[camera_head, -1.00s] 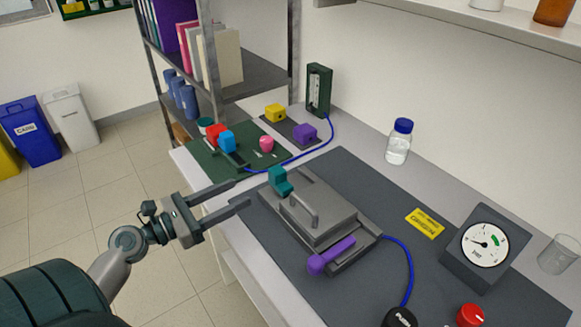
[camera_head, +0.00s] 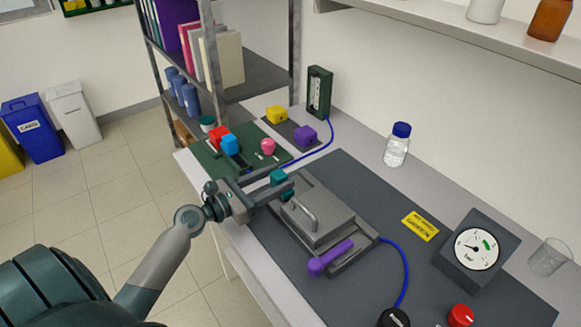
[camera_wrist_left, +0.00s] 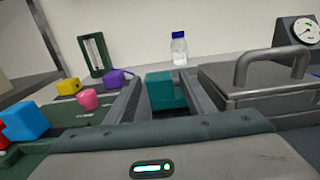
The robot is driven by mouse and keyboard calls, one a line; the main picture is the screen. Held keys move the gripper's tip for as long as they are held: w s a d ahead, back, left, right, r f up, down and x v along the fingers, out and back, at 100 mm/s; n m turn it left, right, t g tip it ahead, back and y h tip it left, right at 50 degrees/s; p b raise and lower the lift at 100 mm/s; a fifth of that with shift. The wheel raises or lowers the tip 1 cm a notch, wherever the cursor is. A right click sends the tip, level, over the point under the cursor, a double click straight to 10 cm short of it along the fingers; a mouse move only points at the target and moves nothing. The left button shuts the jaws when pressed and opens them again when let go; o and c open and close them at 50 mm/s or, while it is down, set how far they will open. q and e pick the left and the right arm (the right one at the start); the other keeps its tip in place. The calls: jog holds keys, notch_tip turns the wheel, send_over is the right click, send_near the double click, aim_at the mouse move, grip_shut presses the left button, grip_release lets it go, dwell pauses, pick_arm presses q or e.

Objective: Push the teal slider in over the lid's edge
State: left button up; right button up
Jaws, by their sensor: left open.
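The teal slider (camera_head: 278,176) stands at the left edge of the grey rig (camera_head: 318,228), beside its lid with the arched handle (camera_head: 301,212). My left gripper (camera_head: 284,182) is at the slider, its fingers reaching in from the left and hiding part of it. In the left wrist view, the teal slider (camera_wrist_left: 163,90) shows between the two spread fingers, with a gap on its left; contact on its right side is unclear. The lid (camera_wrist_left: 262,84) is to the right of the fingers. A purple handle (camera_head: 330,258) lies along the rig's near side. My right gripper is out of view.
A green board (camera_head: 205,160) with coloured knobs lies behind and left of the gripper. A blue tube (camera_head: 407,272) runs from the rig's right side. A bottle (camera_head: 397,146) and a gauge (camera_head: 476,249) stand to the right. The dark mat (camera_head: 375,205) is clear between rig and bottle.

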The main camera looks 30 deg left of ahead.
pick_arm(q)
jog(key=x, duration=0.4)
jog(key=shift+p, duration=0.4)
jog(key=shift+w+d, duration=0.25)
jog(key=shift+w, duration=0.25)
grip_shut()
jog(key=shift+s+d+r+p, duration=0.1)
jog(key=shift+s+d+p, duration=0.1)
jog(key=shift+d+p, duration=0.3)
jog(key=shift+s+d+r+p, duration=0.1)
jog(key=shift+s+d+p, duration=0.1)
jog(key=shift+d+p, duration=0.3)
jog(key=shift+s+d+f, duration=0.1)
jog(key=shift+d, duration=0.05)
jog(key=shift+d+f, duration=0.1)
jog(key=shift+f, duration=0.1)
